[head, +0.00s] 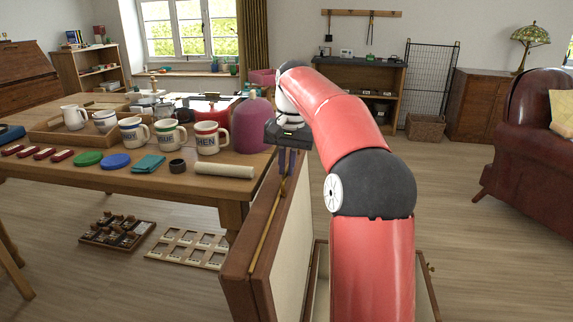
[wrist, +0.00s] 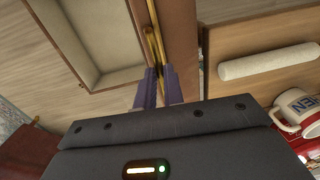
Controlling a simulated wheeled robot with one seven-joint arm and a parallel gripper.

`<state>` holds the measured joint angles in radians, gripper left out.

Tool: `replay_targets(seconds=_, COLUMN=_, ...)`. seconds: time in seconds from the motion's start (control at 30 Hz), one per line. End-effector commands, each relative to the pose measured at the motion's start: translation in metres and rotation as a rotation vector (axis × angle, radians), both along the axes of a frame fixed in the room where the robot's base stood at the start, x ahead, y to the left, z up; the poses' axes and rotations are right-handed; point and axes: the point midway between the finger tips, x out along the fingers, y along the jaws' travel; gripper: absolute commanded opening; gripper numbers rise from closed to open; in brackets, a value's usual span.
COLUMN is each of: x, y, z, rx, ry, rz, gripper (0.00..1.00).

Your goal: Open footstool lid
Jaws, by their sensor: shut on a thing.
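The footstool lid (head: 290,235) stands raised on edge beside the table, its cream inner face towards the right and its brown side (head: 238,285) towards the left. A brass rail (head: 268,230) runs along its upper edge. My gripper (head: 284,178) points down at the far end of this rail, with its fingers shut on it. In the wrist view, the fingers (wrist: 158,86) meet the brass rail (wrist: 152,42) beside the brown lid edge (wrist: 182,35). The open footstool box (head: 428,285) is low at the right, largely hidden behind my arm.
The wooden table (head: 190,187) is close on the left, holding mugs (head: 210,140), a cream roll (head: 222,171) and a purple rounded object (head: 252,125). Trays lie on the floor beneath it. A leather armchair (head: 525,150) stands right. The floor between is clear.

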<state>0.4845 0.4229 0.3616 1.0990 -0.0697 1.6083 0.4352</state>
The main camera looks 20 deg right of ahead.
Motion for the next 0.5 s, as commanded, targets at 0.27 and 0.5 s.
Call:
replay_targets(seconds=0.27, x=-0.037, y=-0.056, z=0.000, rx=0.098, ry=-0.061, rz=-0.013, gripper=0.00)
replay_targets(seconds=0.5, x=-0.077, y=-0.115, z=-0.005, rx=0.217, ry=-0.137, rz=-0.011, gripper=0.00)
